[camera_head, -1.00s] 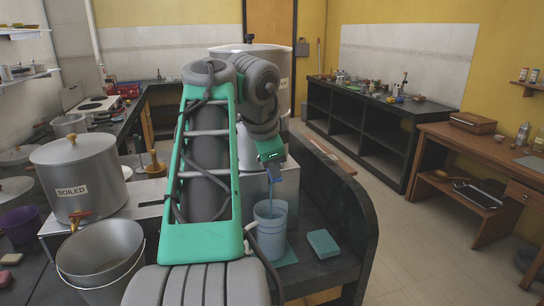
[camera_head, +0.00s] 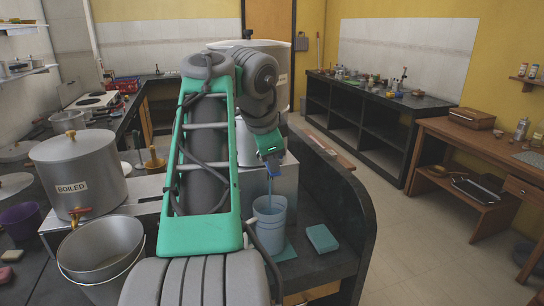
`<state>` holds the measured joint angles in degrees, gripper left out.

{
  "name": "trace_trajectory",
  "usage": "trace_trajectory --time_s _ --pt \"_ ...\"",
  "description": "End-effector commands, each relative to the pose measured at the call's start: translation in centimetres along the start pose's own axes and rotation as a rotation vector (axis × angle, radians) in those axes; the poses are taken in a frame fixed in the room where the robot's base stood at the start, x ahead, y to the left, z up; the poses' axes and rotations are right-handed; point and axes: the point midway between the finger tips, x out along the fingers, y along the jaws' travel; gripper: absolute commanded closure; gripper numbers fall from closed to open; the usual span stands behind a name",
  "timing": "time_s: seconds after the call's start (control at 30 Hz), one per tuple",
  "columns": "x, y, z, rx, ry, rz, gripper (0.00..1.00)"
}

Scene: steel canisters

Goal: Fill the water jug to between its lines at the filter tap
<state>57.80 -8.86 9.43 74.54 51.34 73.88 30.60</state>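The pale blue water jug (camera_head: 269,228) stands upright on the dark counter below my gripper, with its open top visible. A thin blue stream (camera_head: 270,188) runs down into it from just under my gripper. My gripper (camera_head: 269,158) is at the end of my bent arm, above the jug and apart from it. Its fingers are too small and covered to tell open from shut. A large steel canister (camera_head: 222,48) stands behind my arm; its label is not readable. The tap is hidden behind my gripper. The jug's lines and water level cannot be made out.
A steel canister labelled BOILED (camera_head: 98,170) stands at left with a red-handled tap (camera_head: 78,212) over a steel bucket (camera_head: 98,255). A teal block (camera_head: 321,238) lies right of the jug. A raised dark panel (camera_head: 345,195) borders the counter's right side. The floor beyond is clear.

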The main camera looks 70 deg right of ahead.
Motion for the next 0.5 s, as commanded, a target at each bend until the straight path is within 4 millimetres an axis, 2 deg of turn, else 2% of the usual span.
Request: trace_trajectory --time_s 0.13,0.5 --pt "-0.87 -0.39 -0.26 0.0 0.0 0.0 1.0" --pt "-1.02 -0.45 -0.29 0.0 0.0 0.0 1.0"
